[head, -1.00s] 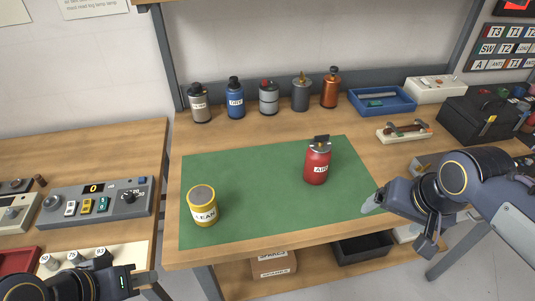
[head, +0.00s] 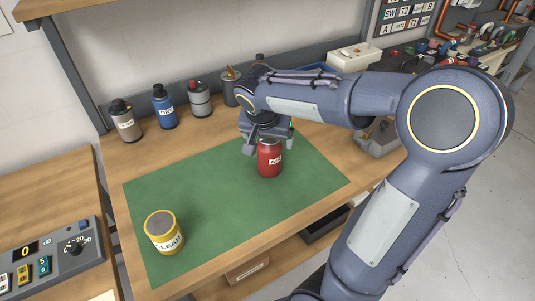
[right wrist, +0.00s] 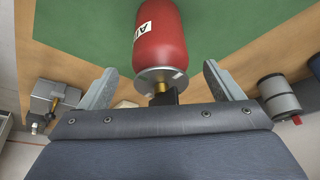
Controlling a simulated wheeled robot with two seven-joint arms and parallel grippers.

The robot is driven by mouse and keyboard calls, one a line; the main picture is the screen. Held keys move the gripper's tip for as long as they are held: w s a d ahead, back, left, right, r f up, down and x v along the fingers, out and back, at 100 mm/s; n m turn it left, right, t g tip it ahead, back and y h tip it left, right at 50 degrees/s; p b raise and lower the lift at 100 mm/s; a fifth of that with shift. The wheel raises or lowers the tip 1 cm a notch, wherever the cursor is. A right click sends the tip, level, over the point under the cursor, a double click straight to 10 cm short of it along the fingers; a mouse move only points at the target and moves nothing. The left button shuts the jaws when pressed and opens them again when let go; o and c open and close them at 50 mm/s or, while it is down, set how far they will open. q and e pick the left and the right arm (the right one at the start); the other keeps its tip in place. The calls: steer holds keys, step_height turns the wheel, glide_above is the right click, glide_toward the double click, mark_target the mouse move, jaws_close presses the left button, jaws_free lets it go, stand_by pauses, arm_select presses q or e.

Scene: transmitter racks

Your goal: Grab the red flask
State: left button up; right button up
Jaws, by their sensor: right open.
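The red flask (head: 269,160) stands upright on the green mat (head: 215,196), with a white label on its side. My right gripper (head: 268,143) is over the flask's top and hides its cap in the head view. In the right wrist view the red flask (right wrist: 160,38) shows with its metal collar and dark cap between the two fingers of the right gripper (right wrist: 156,85). The fingers are apart, with a gap on both sides of the cap. My left gripper is not in view.
A yellow tin (head: 164,232) stands on the mat's left front. Grey-brown (head: 125,121), blue (head: 164,106) and grey (head: 200,99) bottles line the back of the table. A control box (head: 52,252) is on the left bench. The mat between tin and flask is clear.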

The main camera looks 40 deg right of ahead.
steer(key=shift+x, duration=1.4)
steer(key=c, duration=1.7)
steer(key=shift+r, duration=0.15)
